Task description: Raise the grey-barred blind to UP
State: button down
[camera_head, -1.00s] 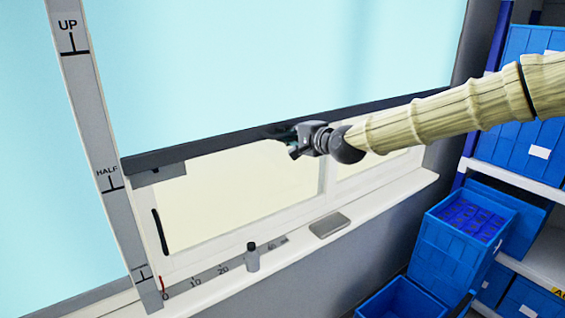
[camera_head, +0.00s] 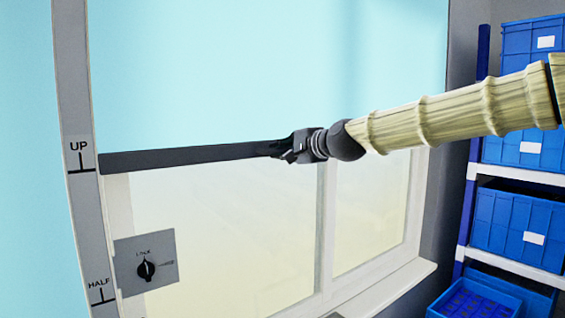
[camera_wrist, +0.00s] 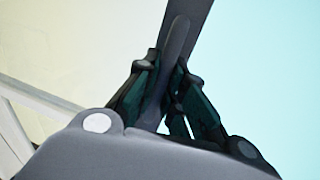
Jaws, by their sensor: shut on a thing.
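The light blue blind (camera_head: 270,70) hangs in front of the window, with a dark grey bar (camera_head: 190,154) along its lower edge. The bar's left end is about level with the UP mark (camera_head: 80,155) on the grey scale strip, well above the HALF mark (camera_head: 101,292). My gripper (camera_head: 285,151) is shut on the bar, right of its visible middle. In the wrist view, the fingers (camera_wrist: 165,95) close around a grey upright part of the bar (camera_wrist: 178,45). The bar beyond my gripper is hidden by my arm.
A grey plate with a black rotary knob (camera_head: 146,270) is uncovered on the window's lower left. The white window sill (camera_head: 400,285) lies below. Shelves with blue bins (camera_head: 520,228) stand at the right, beyond my arm.

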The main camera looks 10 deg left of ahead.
jog(key=shift+r, duration=0.45)
jog(key=c, duration=1.5)
grip_release()
jog(key=shift+f, duration=0.15)
jog(key=shift+d, duration=0.1)
jog(key=shift+s+d, duration=0.2)
jog(key=shift+d, duration=0.05)
jog(key=v, duration=1.1)
jog(key=shift+d, duration=0.1)
